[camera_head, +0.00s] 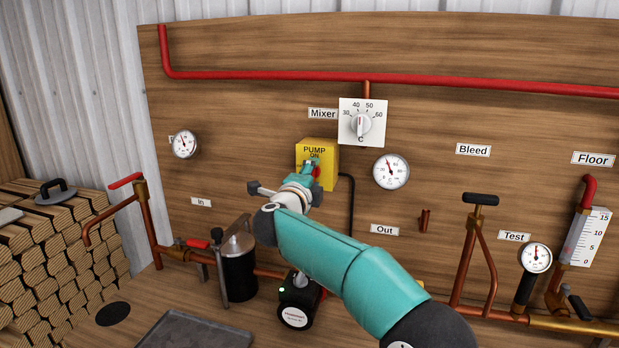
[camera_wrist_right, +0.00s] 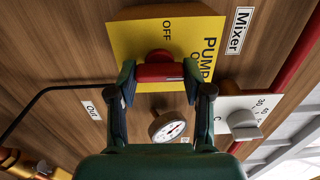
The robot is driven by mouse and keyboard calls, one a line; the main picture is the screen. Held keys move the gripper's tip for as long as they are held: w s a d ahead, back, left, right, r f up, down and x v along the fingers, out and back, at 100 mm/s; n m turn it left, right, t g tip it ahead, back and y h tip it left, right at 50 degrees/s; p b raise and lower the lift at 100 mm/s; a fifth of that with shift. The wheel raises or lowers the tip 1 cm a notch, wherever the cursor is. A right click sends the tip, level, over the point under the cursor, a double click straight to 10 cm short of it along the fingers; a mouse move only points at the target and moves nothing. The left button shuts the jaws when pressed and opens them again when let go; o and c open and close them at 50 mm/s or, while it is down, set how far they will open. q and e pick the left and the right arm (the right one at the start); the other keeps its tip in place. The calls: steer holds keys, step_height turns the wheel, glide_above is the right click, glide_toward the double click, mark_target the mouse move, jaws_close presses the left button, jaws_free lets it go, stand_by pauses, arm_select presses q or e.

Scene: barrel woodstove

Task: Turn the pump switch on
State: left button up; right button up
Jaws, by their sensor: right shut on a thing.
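The yellow pump switch box (camera_head: 327,152) is on the wooden panel, with "PUMP" and "ON" showing at its top in the head view. Its lower part is partly hidden by my right gripper (camera_head: 309,170). In the right wrist view the yellow plate (camera_wrist_right: 190,38) also shows "OFF", and a red switch handle (camera_wrist_right: 160,72) lies between the two fingertips of my right gripper (camera_wrist_right: 158,77). The fingers are shut on that handle from both sides. I cannot tell exactly which mark the handle points to. My left gripper is not in view.
The mixer dial (camera_head: 361,123) is just up and right of the box, and a round gauge (camera_head: 390,171) is to its right. A black cable (camera_head: 351,205) runs down beside the box. A black pump (camera_head: 298,300) and a dark cylinder (camera_head: 239,268) stand below.

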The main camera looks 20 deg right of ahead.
steer(key=o, duration=1)
steer(key=shift+f, duration=0.3)
steer(key=shift+o, duration=0.8)
steer(key=shift+r, duration=0.15)
steer(key=shift+s, duration=0.1)
steer(key=v, duration=1.1)
steer(key=shift+s+a, duration=0.25)
steer(key=shift+a, duration=0.05)
